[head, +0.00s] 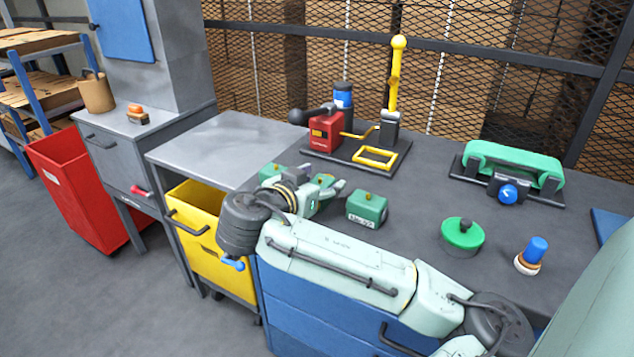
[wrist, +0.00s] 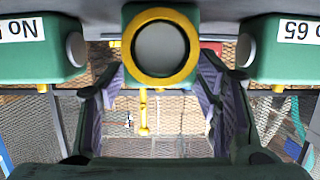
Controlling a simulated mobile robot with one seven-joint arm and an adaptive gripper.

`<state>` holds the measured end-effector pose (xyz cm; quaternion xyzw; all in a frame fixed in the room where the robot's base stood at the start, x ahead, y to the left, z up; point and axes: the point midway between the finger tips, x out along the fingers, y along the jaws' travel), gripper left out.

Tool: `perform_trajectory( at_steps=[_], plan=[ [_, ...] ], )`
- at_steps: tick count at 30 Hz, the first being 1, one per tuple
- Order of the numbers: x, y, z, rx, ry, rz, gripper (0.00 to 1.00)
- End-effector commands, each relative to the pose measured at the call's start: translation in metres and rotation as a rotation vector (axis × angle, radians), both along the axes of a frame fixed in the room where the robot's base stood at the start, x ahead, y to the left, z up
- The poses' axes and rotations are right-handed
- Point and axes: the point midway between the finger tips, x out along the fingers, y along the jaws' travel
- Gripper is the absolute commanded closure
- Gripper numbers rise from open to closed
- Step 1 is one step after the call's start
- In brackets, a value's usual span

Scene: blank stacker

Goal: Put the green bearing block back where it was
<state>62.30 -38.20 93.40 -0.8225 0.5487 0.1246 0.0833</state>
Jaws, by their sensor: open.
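Three green bearing blocks show upside down in the wrist view. The middle one (wrist: 188,70) has a round bore with a yellow ring facing me; the left one (wrist: 45,55) and the right one (wrist: 285,55) carry white labels. In the head view, one block (head: 367,208) stands on the dark bench right of my gripper (head: 333,187), and another (head: 270,171) is partly hidden behind my arm. My gripper is open and low over the bench. In the wrist view its fingers (wrist: 160,100) are apart, with the middle block between or just beyond them; I cannot tell which.
A red hand press (head: 326,131) with a yellow lever stands behind my gripper. A green-lidded pot (head: 462,236) and a blue-topped stamp (head: 534,252) stand front right. A green-topped fixture (head: 512,163) is at the back right. A bare grey table (head: 225,145) adjoins left, above a yellow bin (head: 192,210).

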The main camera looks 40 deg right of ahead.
Motion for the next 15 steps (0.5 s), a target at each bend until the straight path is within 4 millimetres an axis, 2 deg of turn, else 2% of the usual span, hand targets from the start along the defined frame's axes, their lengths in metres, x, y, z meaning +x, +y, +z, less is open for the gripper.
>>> perform_trajectory(
  at_steps=[3, 8, 10, 15],
  plan=[
    [0.000, 0.000, 0.006, -0.001, 0.001, -0.001, 0.42],
    [-0.008, 0.023, 0.006, 0.001, -0.003, 0.005, 0.42],
    [-0.011, 0.030, 0.020, -0.008, 0.001, 0.004, 0.42],
    [-0.019, 0.047, 0.024, -0.008, 0.002, 0.004, 0.42]
  ],
)
